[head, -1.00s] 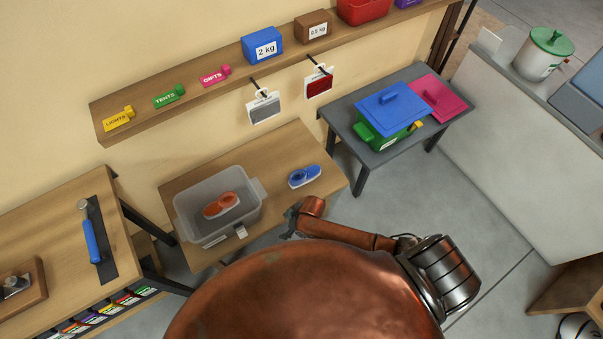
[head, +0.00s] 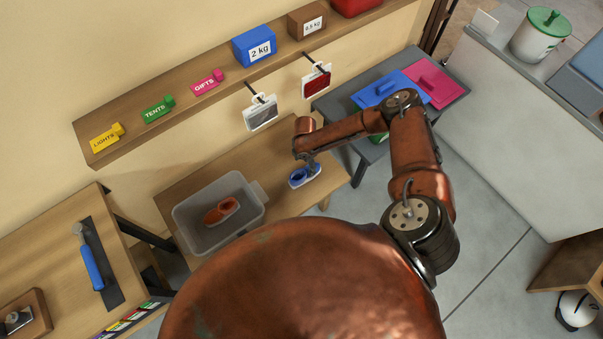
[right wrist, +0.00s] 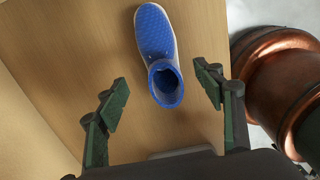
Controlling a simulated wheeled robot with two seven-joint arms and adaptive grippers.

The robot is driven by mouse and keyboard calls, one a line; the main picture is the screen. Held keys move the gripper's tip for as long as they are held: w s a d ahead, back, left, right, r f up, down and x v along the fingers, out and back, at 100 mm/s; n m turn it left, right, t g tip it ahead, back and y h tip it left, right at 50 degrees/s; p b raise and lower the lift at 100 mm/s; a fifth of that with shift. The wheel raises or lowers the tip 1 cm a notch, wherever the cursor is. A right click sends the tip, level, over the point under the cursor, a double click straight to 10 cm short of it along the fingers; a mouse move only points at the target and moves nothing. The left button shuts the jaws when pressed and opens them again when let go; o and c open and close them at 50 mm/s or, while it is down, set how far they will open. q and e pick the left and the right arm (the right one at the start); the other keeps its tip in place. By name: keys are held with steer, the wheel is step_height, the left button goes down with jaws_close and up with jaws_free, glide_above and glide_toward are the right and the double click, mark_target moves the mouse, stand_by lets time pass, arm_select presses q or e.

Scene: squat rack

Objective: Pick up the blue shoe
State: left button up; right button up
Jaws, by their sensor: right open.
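The blue shoe (head: 304,177) rests on the wooden table (head: 262,160), near its right end. In the right wrist view the blue shoe (right wrist: 158,50) lies with its ankle opening toward me and its toe pointing away. My right gripper (head: 312,163) is over the shoe. In the right wrist view my right gripper (right wrist: 160,88) is open, with one finger on each side of the shoe's opening end. Both fingers appear apart from the shoe. My left gripper is not in view.
A clear bin (head: 187,217) holding an orange shoe (head: 222,211) stands left of the blue shoe. Tags (head: 262,113) hang from hooks under the wall shelf (head: 190,95) behind. A grey table (head: 345,105) with blue and pink lids is to the right.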

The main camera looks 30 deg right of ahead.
mark_target(305, 170)
steer(key=f, duration=0.3)
steer(key=f+b, duration=0.1)
steer(key=f, duration=0.2)
steer(key=shift+d+f, duration=0.2)
steer(key=shift+f, duration=0.15)
steer(key=c, duration=1.4)
